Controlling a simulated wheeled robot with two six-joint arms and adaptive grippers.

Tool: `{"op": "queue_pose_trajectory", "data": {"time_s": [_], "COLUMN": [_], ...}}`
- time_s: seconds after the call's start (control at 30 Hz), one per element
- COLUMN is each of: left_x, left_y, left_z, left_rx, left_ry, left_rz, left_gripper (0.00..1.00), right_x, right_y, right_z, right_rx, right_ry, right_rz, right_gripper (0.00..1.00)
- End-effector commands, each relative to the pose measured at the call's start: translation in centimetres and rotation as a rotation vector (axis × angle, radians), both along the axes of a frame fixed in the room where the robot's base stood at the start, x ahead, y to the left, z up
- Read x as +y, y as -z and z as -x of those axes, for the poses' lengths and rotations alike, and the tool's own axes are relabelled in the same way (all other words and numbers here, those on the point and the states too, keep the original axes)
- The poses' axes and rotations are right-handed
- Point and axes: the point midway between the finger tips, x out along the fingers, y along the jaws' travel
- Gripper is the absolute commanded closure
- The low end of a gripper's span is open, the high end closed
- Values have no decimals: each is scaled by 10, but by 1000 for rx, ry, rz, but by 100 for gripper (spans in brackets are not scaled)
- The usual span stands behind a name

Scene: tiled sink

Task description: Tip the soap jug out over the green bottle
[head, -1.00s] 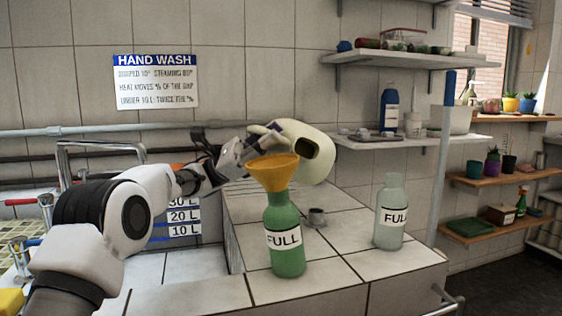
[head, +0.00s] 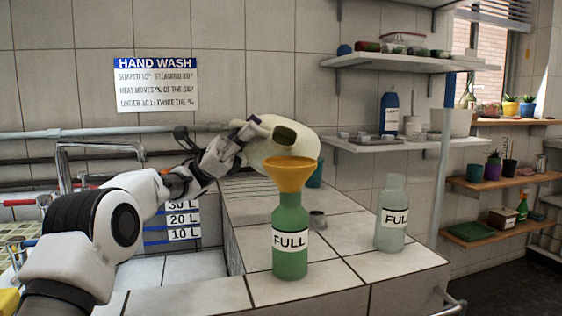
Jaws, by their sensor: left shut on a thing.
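The funnel sits in the neck of the green bottle (head: 290,238), which stands upright on the tiled counter with a label reading FULL. The jug's lower part is partly hidden behind the funnel. I see no stream of liquid. My right gripper is not in view.
A pale clear bottle (head: 390,214), also labelled FULL, stands to the right on the counter (head: 350,228). A small grey cup (head: 318,220) and a teal container (head: 315,174) are behind the green bottle. The sink basin lies to the left.

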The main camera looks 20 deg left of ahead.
Motion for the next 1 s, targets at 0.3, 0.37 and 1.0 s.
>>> {"op": "queue_pose_trajectory", "data": {"time_s": [0.3,0.37,1.0], "left_x": [5,7,9], "left_y": [-1,-1,2], "left_z": [2,2,5], "left_rx": [-12,-12,-35], "left_ry": [5,6,15], "left_rz": [20,26,39], "left_gripper": [100,100,100], "right_x": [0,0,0], "right_y": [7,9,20], "right_z": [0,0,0], "right_rx": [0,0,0], "right_ry": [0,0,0], "right_rz": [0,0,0], "right_gripper": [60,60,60]}}
